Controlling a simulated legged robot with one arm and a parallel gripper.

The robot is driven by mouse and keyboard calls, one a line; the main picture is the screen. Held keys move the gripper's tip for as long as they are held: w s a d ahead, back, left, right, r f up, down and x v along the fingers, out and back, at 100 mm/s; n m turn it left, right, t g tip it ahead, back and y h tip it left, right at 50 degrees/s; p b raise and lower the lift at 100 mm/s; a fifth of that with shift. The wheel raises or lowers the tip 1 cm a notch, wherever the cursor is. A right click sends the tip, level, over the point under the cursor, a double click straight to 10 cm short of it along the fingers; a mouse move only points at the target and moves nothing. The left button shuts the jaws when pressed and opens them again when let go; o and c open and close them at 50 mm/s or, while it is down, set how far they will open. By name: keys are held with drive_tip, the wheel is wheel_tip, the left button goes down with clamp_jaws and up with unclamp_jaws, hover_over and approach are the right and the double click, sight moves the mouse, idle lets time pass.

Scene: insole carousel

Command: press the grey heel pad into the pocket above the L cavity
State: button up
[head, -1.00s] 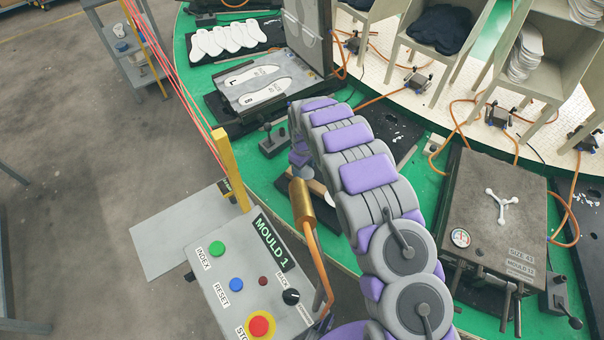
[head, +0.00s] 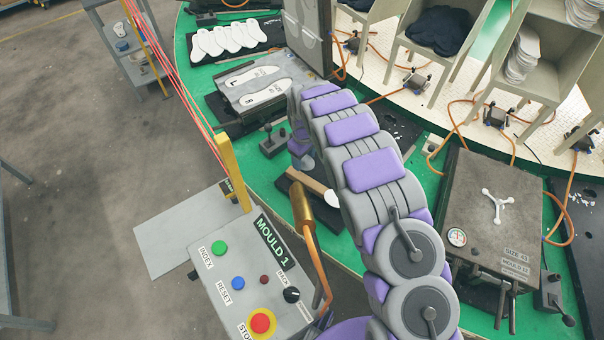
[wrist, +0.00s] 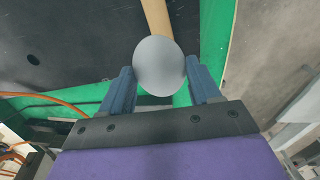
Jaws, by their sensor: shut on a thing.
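My gripper (wrist: 160,82) is shut on the grey heel pad (wrist: 158,64), a smooth rounded disc between its two blue fingers in the wrist view. In the head view my arm partly hides the gripper (head: 304,160), which hangs over the front edge of the green table near a dark block with a pale wooden strip (head: 312,186). The open mould (head: 226,97) lies farther back and left, its lid raised behind it. The L cavity (head: 252,75) is the farther of its two white insole shapes. The pocket above it is too small to make out.
A lever box (head: 274,142) stands between the gripper and the mould. Several white insoles (head: 222,38) lie on a black mat behind. The MOULD 1 control panel (head: 250,275) and a yellow post (head: 232,172) stand in front. A closed mould (head: 500,205) is at the right.

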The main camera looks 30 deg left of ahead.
sight(304, 161)
drive_tip(key=shift+r+p, duration=0.65)
drive_tip(key=shift+r, duration=1.6)
